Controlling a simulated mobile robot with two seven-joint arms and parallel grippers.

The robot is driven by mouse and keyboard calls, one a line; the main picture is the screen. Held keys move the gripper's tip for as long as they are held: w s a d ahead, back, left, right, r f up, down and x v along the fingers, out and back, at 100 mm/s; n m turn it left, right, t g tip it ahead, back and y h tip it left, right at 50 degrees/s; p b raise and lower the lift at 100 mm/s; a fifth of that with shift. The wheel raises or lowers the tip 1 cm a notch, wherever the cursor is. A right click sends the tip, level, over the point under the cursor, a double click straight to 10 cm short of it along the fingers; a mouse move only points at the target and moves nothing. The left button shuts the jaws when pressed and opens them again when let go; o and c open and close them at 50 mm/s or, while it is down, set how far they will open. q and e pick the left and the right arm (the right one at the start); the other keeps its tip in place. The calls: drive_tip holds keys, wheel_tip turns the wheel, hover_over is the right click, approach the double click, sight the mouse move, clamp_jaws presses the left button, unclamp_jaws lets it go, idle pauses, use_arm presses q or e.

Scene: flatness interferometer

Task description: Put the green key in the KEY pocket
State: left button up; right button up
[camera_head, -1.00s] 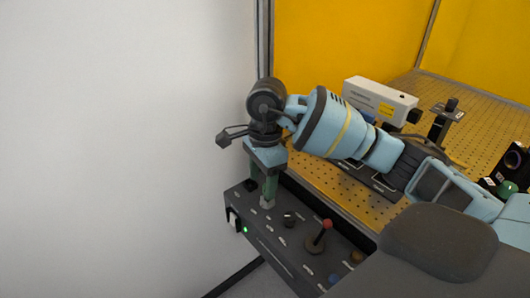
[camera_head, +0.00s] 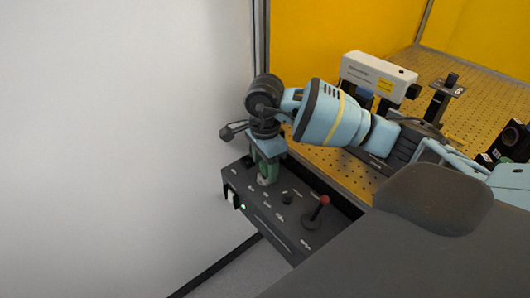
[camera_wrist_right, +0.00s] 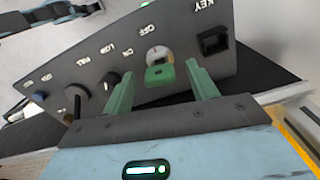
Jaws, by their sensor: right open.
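The green key (camera_wrist_right: 160,74) sits in a round silver lock (camera_wrist_right: 159,54) on the dark control panel, below the OFF label in the right wrist view. The KEY pocket (camera_wrist_right: 213,41) is a black square opening to the right of the lock, under the KEY label, and looks empty. My right gripper (camera_wrist_right: 158,70) is open, with one green finger on each side of the key and gaps to it. In the head view my right gripper (camera_head: 266,174) points down at the panel's far left part and largely hides the key. My left gripper is not in view.
The control panel (camera_head: 285,234) also carries a red-tipped lever (camera_head: 322,203), a black knob (camera_head: 287,196) and a white switch with a green light (camera_head: 243,206). Behind it are a perforated table (camera_head: 478,108) and a white instrument (camera_head: 375,72). A white wall is left.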

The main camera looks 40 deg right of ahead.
sight(265, 164)
drive_tip(key=shift+f, duration=0.5)
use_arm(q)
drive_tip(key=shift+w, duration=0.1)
use_arm(e)
drive_tip(key=c, duration=1)
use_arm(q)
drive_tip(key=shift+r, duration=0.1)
use_arm(e)
drive_tip(key=shift+c, duration=0.2)
drive_tip(key=shift+r, duration=0.2)
